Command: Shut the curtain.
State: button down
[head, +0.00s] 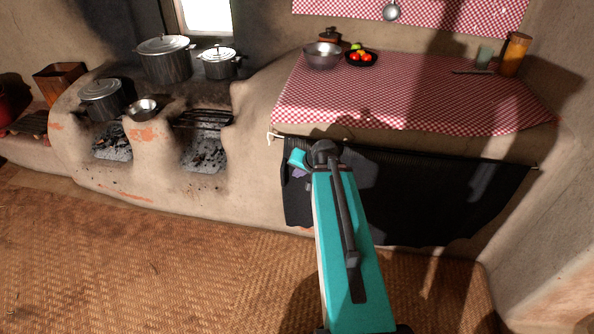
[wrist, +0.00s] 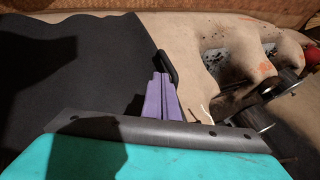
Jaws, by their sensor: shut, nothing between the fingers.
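The dark curtain (head: 430,195) hangs below the cloth-covered counter from a thin line. It spans from the hook at the left to the right end, and no open gap shows beside it, though my arm hides part of it. In the wrist view the curtain (wrist: 70,70) fills the left side, and its edge runs past my gripper. My gripper (wrist: 161,82) has purple fingers, closed together and empty, at that edge. A black loop-like piece (wrist: 166,64) lies beside the fingertips; I cannot tell whether they touch. In the head view my gripper (head: 299,173) is partly hidden by my arm.
The mud hearth (head: 255,150) with several pots stands to the left. The counter's checked cloth (head: 400,95) holds a metal bowl (head: 322,55), a dark fruit dish (head: 361,60) and jars at the right. The woven floor mat (head: 150,265) is clear at the front left.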

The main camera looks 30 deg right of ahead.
jog(key=shift+p+v, duration=1.1)
jog(key=shift+p, duration=1.95)
